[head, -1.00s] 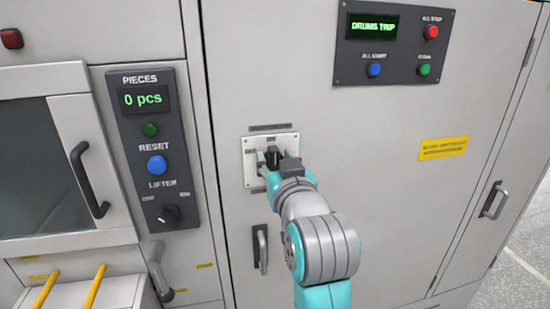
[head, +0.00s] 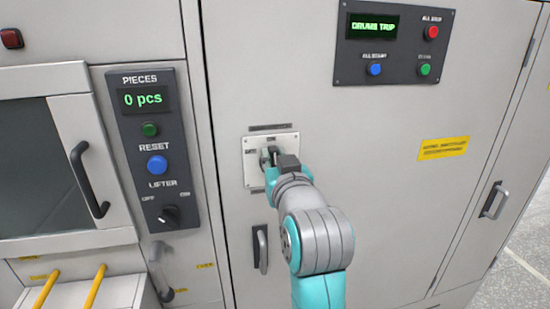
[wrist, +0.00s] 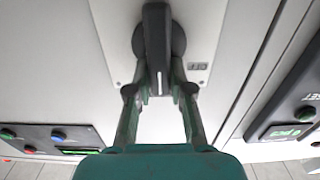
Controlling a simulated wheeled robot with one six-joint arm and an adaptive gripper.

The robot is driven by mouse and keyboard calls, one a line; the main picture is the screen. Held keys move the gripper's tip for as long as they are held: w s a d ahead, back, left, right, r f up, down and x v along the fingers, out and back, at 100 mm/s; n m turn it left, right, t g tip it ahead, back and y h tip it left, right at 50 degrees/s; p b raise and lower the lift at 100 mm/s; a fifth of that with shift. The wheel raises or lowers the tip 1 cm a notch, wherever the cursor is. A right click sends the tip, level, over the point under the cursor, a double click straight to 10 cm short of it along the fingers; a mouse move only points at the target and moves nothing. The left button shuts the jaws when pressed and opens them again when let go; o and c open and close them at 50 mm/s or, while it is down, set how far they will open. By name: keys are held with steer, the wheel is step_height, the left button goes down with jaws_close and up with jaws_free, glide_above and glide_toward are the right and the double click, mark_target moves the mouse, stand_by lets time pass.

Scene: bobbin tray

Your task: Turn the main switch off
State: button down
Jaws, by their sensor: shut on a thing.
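The main switch is a black rotary handle (wrist: 154,38) on a round dark base, set on a pale plate (head: 288,142) on the cabinet door. In the wrist view, the handle's white-marked end points toward my gripper's palm, and an upside-down OFF label (wrist: 197,66) sits to its right. The handle appears roughly upright on the plate. My gripper (wrist: 158,88) is shut on the marked end of the handle, one finger on each side.
A panel with a green DRUMS TRIP display (head: 373,26) and coloured buttons is at upper right. A PIECES panel (head: 188,190) with reset button and lifter knob is at left.

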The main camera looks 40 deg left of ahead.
mark_target(260, 162)
steer(key=n, duration=0.4)
steer(key=s+a+f+n, duration=0.1)
steer(key=n, duration=0.8)
steer(key=shift+s+a+f+n, duration=0.25)
steer(key=shift+s+f+n, duration=0.1)
steer(key=shift+s+n, duration=0.05)
steer(key=shift+f+n, duration=0.2)
steer(key=shift+n, duration=0.75)
steer(key=shift+f+n, duration=0.2)
steer(key=shift+n, duration=0.75)
steer(key=c, duration=1)
jaws_free()
steer(key=shift+c, duration=0.2)
